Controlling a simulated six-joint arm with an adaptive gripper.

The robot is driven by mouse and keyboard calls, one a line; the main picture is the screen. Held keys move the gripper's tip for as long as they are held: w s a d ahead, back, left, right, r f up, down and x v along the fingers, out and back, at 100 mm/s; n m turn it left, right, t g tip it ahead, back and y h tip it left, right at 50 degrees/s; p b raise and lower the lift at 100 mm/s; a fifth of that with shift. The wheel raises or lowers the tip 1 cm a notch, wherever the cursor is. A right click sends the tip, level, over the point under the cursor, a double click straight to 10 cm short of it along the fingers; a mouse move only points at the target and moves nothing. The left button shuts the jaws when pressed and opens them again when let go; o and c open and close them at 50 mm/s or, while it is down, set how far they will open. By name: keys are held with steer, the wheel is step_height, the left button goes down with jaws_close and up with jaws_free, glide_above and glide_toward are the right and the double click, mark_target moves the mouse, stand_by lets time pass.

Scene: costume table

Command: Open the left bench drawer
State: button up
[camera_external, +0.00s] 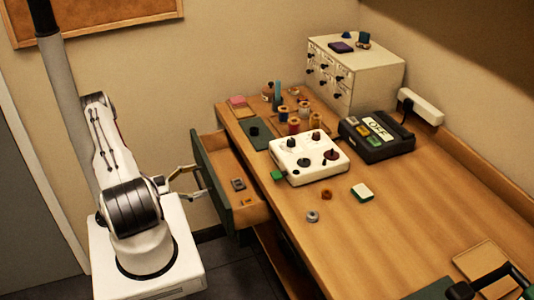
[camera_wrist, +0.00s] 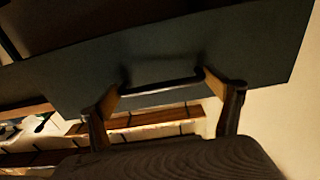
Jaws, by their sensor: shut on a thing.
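The left bench drawer (camera_external: 240,165) stands pulled well out from the wooden bench, with its dark green front facing my arm. Small items lie inside it, among them a grey one (camera_external: 238,184) and an orange one (camera_external: 244,202). My gripper (camera_external: 198,182) is at the outer side of the drawer front. In the wrist view the dark bar handle (camera_wrist: 160,87) crosses between my two fingers (camera_wrist: 162,92), on the drawer front (camera_wrist: 210,55). The fingers are shut on the handle, one near each end. The exact contact points are dim.
The bench top (camera_external: 390,225) holds a white box with knobs (camera_external: 308,157), a black device marked OFF (camera_external: 376,136), several spools (camera_external: 294,124) and a white small-drawer cabinet (camera_external: 352,78). A wall stands behind the drawer. Bare floor shows below the drawer.

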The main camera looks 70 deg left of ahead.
steer(key=s, duration=0.8)
steer(key=shift+s+d, duration=0.15)
steer(key=shift+s, duration=0.15)
steer(key=o, duration=1.3)
steer(key=shift+c, duration=0.2)
steer(key=shift+s, duration=0.15)
steer(key=s, duration=1.1)
steer(key=shift+s, duration=0.35)
